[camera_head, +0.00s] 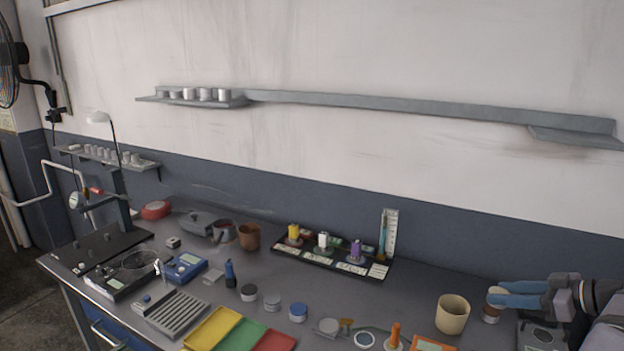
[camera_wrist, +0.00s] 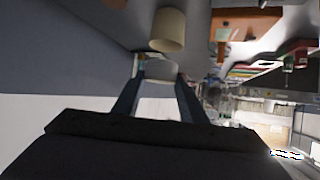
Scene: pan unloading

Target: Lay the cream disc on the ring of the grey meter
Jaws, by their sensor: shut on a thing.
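My gripper (camera_head: 499,292) is at the right of the bench in the head view, with its blue fingers pointing left. It is shut on the cream disc (camera_head: 494,290), which shows at the fingertips above a small brown-sided jar. In the wrist view the pale disc (camera_wrist: 161,70) sits between the two fingertips. A dark grey device with a round ring on top (camera_head: 541,335), which looks like the grey meter, lies at the right front below my arm. Part of it is cut off or covered by my arm.
A beige cup (camera_head: 452,314) stands just left of my gripper, and the small jar (camera_head: 490,315) is under it. An orange device (camera_head: 432,344), an orange-handled tool (camera_head: 394,336) and coloured trays (camera_head: 240,333) lie further left.

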